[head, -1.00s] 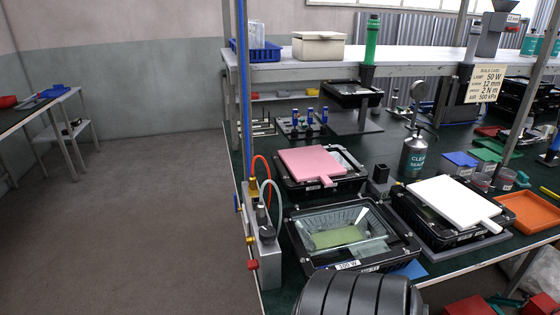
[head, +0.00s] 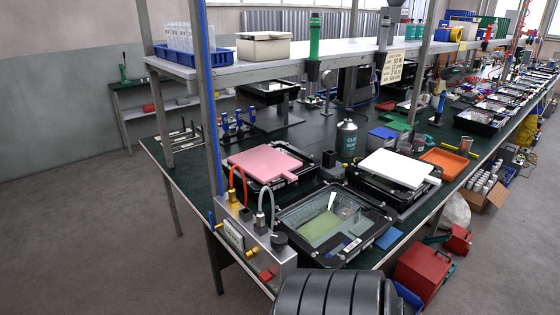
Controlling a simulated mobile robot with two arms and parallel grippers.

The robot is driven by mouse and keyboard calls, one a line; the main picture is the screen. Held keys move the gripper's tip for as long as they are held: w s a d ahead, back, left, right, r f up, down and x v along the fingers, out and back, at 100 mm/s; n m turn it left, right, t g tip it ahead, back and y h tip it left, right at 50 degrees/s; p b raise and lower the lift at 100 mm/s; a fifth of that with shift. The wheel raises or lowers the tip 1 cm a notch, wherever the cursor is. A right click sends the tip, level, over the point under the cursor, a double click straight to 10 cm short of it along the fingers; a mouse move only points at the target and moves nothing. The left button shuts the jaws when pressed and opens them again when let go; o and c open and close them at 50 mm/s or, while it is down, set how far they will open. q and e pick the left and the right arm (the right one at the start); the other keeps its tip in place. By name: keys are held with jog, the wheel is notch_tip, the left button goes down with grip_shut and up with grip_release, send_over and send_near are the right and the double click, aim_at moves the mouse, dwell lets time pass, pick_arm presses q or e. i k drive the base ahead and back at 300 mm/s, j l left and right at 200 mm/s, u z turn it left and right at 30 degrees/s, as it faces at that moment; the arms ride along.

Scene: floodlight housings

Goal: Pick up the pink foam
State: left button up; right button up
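The pink foam (head: 264,163) is a flat square pad with a small tab at its lower right. It lies on top of a black floodlight housing (head: 288,184) on the dark green workbench. Neither of my grippers shows in the head view. A dark ribbed rounded part at the bottom centre seems to be mine, and it stands in front of the bench's near edge.
An open housing with a glass front (head: 325,219) is nearer than the foam. A white pad (head: 396,168) lies on another housing to the right. A valve block (head: 255,238) with red and white hoses stands at the near left corner.

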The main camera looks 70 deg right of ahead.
aim_at(264, 163)
jog(key=i+l+z, duration=0.15)
jog(key=i+z, duration=0.75)
jog(key=i+j+z, duration=0.25)
jog(key=i+z, duration=0.15)
jog(key=i, duration=0.1)
